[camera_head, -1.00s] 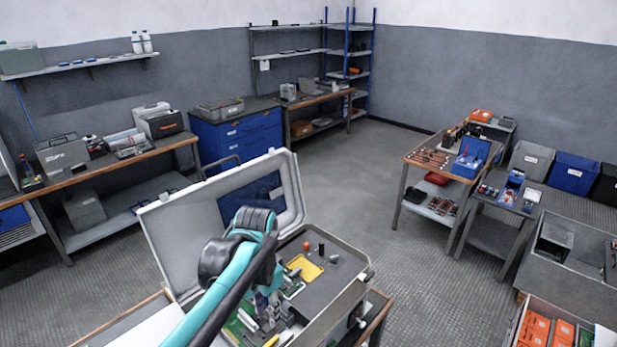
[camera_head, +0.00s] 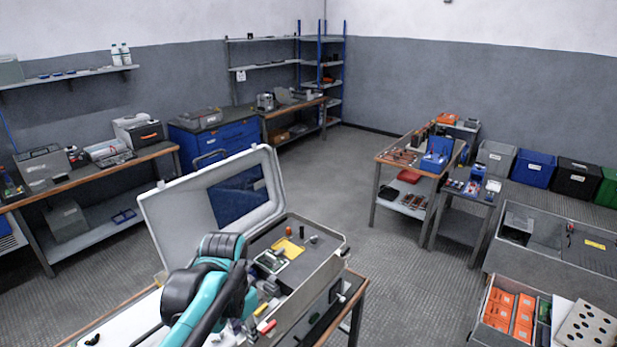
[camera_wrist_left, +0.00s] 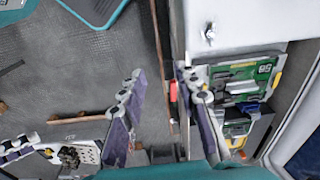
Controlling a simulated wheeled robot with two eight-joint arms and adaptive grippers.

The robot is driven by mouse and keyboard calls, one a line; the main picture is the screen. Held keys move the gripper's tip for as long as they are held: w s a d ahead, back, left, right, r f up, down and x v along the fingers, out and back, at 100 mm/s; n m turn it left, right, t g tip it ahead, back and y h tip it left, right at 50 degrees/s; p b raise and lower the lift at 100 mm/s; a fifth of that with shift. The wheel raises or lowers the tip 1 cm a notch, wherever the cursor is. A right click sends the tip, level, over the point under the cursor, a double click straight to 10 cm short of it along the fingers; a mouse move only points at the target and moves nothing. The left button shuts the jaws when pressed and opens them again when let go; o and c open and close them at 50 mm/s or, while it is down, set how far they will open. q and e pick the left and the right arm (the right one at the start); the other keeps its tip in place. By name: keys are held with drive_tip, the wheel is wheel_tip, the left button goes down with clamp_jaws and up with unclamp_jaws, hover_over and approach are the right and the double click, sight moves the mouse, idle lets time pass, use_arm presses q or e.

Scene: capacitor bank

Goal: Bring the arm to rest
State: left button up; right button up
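My left arm (camera_head: 205,290) is teal and black and reaches in from the bottom of the head view, beside an open grey case (camera_head: 330,262). The arm hides most of its gripper in that view. In the left wrist view my left gripper (camera_wrist_left: 158,72) has its two fingers apart, with nothing between them. The floor and the case's edge show behind the gap. The right finger overlaps a green circuit board (camera_wrist_left: 240,78). A dark jointed piece like a gripper finger (camera_wrist_left: 18,148) shows at the lower left of the wrist view, perhaps from my right gripper; its state is unclear.
The case's raised lid (camera_head: 215,195) stands close behind the arm. A yellow piece (camera_head: 287,248) and small parts lie in the case. A bin with orange boxes (camera_head: 510,312) and a perforated panel (camera_head: 590,325) are at the lower right. Open floor (camera_head: 400,260) lies between.

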use_arm(q)
drive_tip(key=s+a+f+n+t+b, duration=0.3)
drive_tip(key=s+f+n+t+b, duration=0.3)
drive_tip(key=s+f, duration=0.3)
drive_tip(key=shift+s+a+n, duration=0.3)
drive_tip(key=shift+s+n, duration=0.05)
drive_tip(key=shift+n, duration=0.05)
